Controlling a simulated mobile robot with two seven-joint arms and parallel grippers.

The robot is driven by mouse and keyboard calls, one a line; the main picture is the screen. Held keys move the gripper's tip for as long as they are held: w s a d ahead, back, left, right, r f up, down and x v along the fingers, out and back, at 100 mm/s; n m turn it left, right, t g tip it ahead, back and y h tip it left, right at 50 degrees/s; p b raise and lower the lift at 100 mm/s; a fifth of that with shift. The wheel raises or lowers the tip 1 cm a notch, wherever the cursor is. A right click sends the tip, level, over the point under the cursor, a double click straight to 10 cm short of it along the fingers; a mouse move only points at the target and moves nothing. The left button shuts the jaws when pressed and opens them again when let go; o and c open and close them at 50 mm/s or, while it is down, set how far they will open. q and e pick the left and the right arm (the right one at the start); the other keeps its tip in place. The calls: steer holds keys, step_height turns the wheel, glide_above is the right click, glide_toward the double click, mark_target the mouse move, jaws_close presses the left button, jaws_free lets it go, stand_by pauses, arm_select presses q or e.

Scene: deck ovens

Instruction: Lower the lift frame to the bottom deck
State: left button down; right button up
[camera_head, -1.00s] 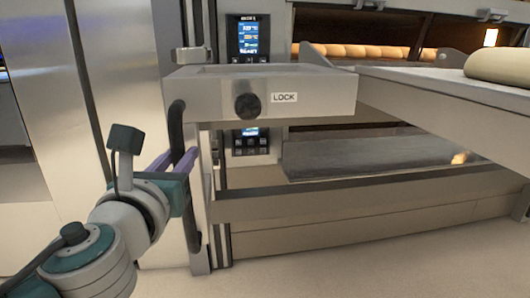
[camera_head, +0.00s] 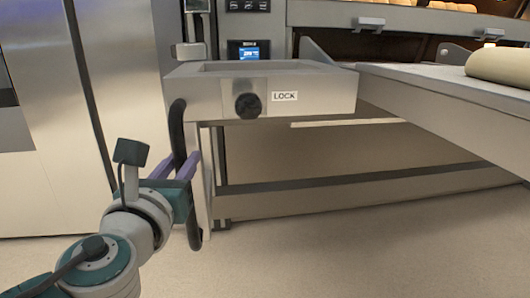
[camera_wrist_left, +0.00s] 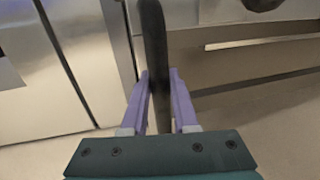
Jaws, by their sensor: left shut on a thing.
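The lift frame (camera_head: 205,98) is a grey metal box with a round black knob (camera_head: 248,105) and a LOCK label on its front. A black upright handle (camera_head: 177,130) is on its left side. My left gripper (camera_head: 187,162) is shut around this handle, with purple fingers on either side of it. The wrist view also shows the gripper (camera_wrist_left: 160,80) on the handle (camera_wrist_left: 154,40). A pale loading board (camera_head: 420,82) extends right from the frame and carries a dough piece (camera_head: 500,66). A dark deck opening (camera_head: 370,46) shows behind, above the board. My right gripper is out of view.
An oven control display (camera_head: 248,49) sits just behind and above the frame. Loaves (camera_head: 450,6) show at the top right. A low horizontal rail (camera_head: 350,193) runs below the board. Bare floor (camera_head: 350,255) lies in front. Tall metal doors (camera_head: 110,100) stand at left.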

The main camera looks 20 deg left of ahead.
arm_select(q)
steer(key=b, duration=0.6)
glide_above(194, 239)
steer(key=w, duration=0.1)
steer(key=f, duration=0.8)
steer(key=shift+a+f, duration=0.35)
steer(key=shift+a, duration=0.05)
steer(key=shift+f+b, duration=0.4)
steer(key=shift+b, duration=0.05)
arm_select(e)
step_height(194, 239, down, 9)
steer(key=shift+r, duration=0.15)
arm_select(q)
steer(key=c, duration=0.7)
jaws_free()
steer(key=shift+s+f, duration=0.1)
steer(key=shift+f, duration=0.05)
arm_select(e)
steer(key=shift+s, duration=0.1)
arm_select(q)
steer(key=shift+s+d, duration=0.15)
steer(key=shift+s, duration=0.2)
steer(key=p+v, duration=0.2)
steer(key=v, duration=0.7)
steer(key=shift+p, duration=0.35)
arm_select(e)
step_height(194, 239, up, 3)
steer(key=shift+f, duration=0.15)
